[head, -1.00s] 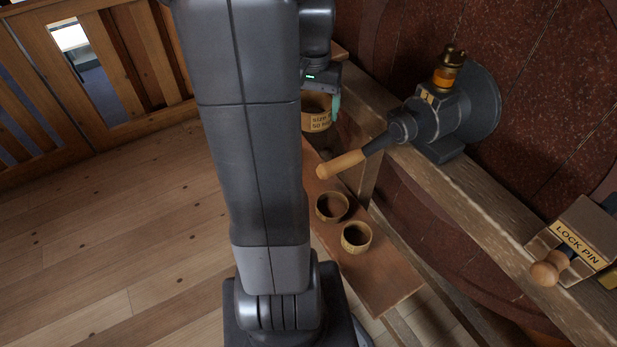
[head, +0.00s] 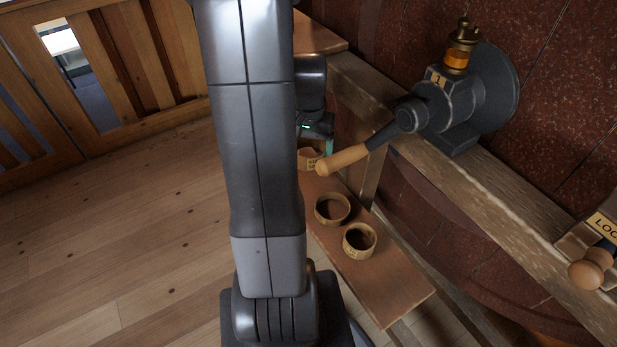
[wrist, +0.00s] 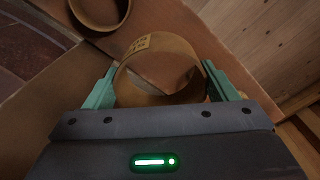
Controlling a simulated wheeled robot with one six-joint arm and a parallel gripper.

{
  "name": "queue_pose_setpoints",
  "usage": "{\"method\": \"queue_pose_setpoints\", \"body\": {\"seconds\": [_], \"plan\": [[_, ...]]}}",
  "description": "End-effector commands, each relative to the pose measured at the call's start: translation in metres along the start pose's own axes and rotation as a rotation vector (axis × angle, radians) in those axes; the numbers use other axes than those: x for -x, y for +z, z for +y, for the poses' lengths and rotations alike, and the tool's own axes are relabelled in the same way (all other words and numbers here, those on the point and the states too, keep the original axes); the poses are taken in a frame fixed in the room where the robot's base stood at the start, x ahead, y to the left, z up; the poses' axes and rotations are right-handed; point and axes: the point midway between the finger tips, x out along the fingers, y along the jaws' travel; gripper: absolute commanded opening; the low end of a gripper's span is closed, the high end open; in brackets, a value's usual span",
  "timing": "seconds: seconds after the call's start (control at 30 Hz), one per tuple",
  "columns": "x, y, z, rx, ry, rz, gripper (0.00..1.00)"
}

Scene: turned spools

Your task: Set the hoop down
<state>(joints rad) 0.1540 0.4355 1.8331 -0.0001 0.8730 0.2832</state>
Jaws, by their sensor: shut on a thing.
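The hoop is a wooden ring with a lettered label. In the wrist view the hoop (wrist: 180,48) sits between the two green fingers of my gripper (wrist: 158,73), which are shut on its outer sides. In the head view the hoop (head: 308,160) shows at the far end of the brown board (head: 385,285), partly hidden by my arm and the crank handle. My gripper (head: 326,148) is just above it there. Board surface shows through the ring in the wrist view. I cannot tell whether the hoop touches the board.
Two other wooden hoops stand on the board, one (head: 332,209) nearer the held hoop and one (head: 359,241) farther. A crank handle (head: 343,160) juts out close to my gripper. A lock pin knob (head: 590,268) is at right. Open wooden floor lies left.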

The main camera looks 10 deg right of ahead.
Motion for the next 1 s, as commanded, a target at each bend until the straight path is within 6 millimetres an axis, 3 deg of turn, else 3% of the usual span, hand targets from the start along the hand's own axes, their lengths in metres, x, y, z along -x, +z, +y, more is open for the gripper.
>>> {"method": "queue_pose_setpoints", "body": {"seconds": [0.03, 0.2, 0.47, 0.63, 1.0], "plan": [[-0.017, 0.002, 0.001, 0.000, 0.002, -0.007, 0.58], [-0.048, 0.001, 0.000, 0.000, 0.001, -0.004, 0.58], [-0.067, 0.001, 0.000, 0.000, 0.000, -0.002, 0.58], [-0.092, 0.001, 0.000, 0.000, 0.001, -0.003, 0.58], [-0.100, 0.000, 0.000, 0.000, 0.000, 0.000, 0.58]]}}
